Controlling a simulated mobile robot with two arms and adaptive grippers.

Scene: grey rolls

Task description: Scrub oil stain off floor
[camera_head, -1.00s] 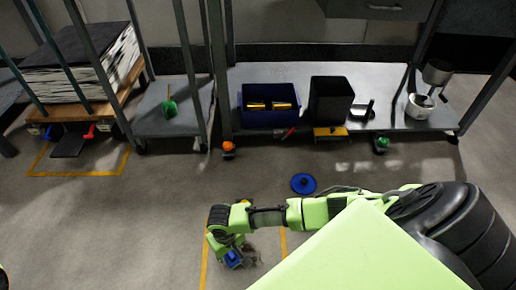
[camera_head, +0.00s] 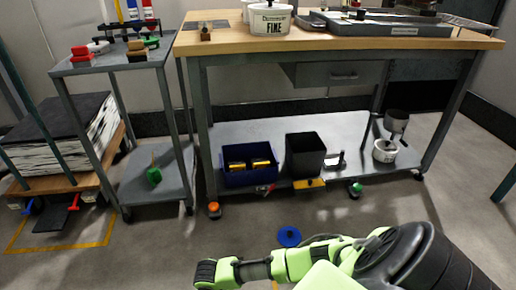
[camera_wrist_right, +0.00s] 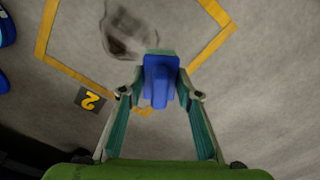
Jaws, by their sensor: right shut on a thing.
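A dark oil stain (camera_wrist_right: 128,32) lies on the grey floor inside a yellow taped outline, seen at the top of the right wrist view. My right gripper (camera_wrist_right: 160,94) is shut on a blue block-shaped scrubber (camera_wrist_right: 159,80) with a grey-green edge. The scrubber is just below the stain in that picture; whether it touches the floor I cannot tell. My left gripper is not in view.
A wooden-topped workbench (camera_head: 222,43) has a lower shelf with a blue bin (camera_head: 236,178) and a black bin (camera_head: 305,157). A grey cart (camera_head: 128,190) stands to its left. A blue disc (camera_head: 289,236) lies on the floor.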

